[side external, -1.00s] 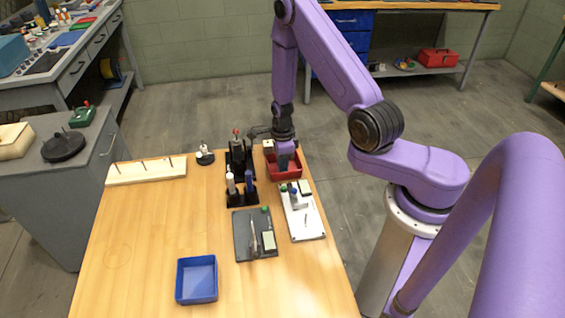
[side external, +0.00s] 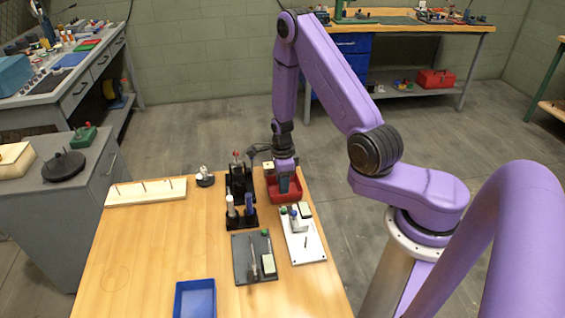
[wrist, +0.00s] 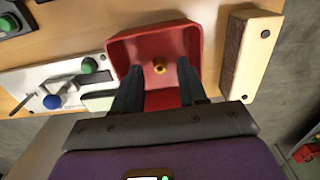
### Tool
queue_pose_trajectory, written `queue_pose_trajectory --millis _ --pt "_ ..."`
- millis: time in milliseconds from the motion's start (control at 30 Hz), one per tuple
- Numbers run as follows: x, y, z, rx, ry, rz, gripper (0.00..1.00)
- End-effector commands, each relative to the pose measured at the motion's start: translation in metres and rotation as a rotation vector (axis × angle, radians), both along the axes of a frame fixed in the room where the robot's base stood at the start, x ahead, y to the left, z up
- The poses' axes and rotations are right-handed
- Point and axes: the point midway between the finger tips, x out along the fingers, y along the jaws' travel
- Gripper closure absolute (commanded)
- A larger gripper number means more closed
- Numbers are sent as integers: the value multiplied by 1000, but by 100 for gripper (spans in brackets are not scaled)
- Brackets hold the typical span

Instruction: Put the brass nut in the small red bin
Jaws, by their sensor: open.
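The small red bin (side external: 287,196) stands at the far right of the wooden table. In the wrist view the bin (wrist: 128,49) shows its floor, and the brass nut (wrist: 159,65) is inside it, seemingly on the floor near the middle. My gripper (side external: 284,188) points down at the bin in the side view, where it hides the nut. In the wrist view my gripper (wrist: 158,82) has its dark fingers spread apart over the bin. The nut shows in the gap beyond the fingertips and does not appear to touch them.
A white board (side external: 307,243) with small items lies close in front of the bin. Dark holders (side external: 241,211) with bottles stand to its left. A wood-and-brown block (wrist: 249,55) sits beside the bin. The table's left is mostly clear.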

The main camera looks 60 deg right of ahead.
Motion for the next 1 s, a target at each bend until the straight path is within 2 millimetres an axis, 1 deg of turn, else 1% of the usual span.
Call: queue_pose_trajectory --millis 33,100,500,700,833,933,1000 --pt "0 0 9 -1 -3 0 58" --pt "0 0 19 -1 -4 0 58" --pt "0 0 78 -1 -3 0 58" --pt "0 0 97 0 0 0 58" --pt "0 1 104 0 0 6 58" --pt "2 6 108 0 0 59 58" --pt "5 12 114 -2 -3 138 58"
